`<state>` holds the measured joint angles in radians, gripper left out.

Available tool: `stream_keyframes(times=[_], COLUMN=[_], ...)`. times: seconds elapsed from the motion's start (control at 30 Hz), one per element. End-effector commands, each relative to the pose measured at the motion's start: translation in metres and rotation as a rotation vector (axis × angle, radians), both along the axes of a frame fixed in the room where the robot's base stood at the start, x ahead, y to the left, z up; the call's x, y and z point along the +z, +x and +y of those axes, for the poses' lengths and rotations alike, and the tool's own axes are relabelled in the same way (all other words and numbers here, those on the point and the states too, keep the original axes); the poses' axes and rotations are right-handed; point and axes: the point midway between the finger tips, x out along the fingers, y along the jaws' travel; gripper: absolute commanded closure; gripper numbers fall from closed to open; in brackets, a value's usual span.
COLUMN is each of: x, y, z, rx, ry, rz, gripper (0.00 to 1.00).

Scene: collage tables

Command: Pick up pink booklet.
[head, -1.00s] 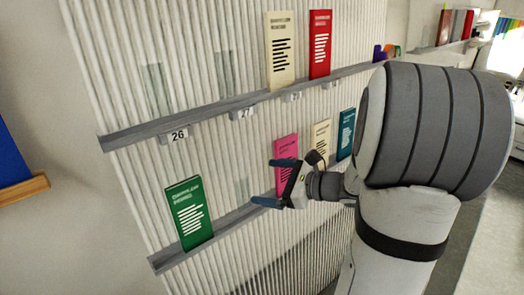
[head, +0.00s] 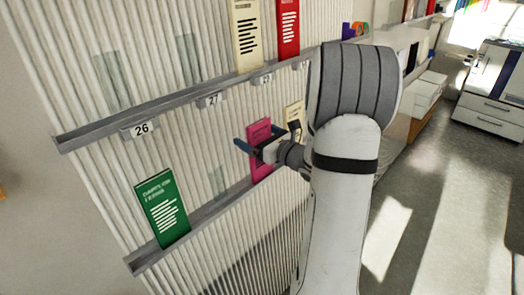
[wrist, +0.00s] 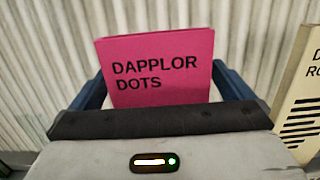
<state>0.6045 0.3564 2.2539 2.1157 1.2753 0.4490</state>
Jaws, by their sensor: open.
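The pink booklet (head: 259,135) stands upright on the lower ledge of the ribbed wall in the head view. In the wrist view the pink booklet (wrist: 160,65) shows its front, printed "DAPPLOR DOTS", and its lower part is hidden behind my gripper's body. My gripper (head: 246,142) is open in front of the booklet. In the wrist view the blue fingers of my gripper (wrist: 160,90) sit on the left and right sides of the booklet. I cannot tell whether they touch it.
A cream booklet (wrist: 300,100) stands close to the right. A green booklet (head: 162,207) stands at the left on the lower ledge (head: 205,217). Cream (head: 246,38) and red (head: 287,25) booklets stand on the upper ledge (head: 180,108). Floor is open at the right.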

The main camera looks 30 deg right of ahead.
Motion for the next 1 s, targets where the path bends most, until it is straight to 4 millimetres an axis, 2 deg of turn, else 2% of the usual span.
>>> stream_keyframes(times=[0.23, 1.0], x=[0.0000, 0.0003], y=[0.0018, 0.0013], z=[0.0001, -0.0009], rx=[-0.001, -0.002], ry=[-0.001, -0.001], rz=[0.000, 0.000], gripper=[0.00, 0.61])
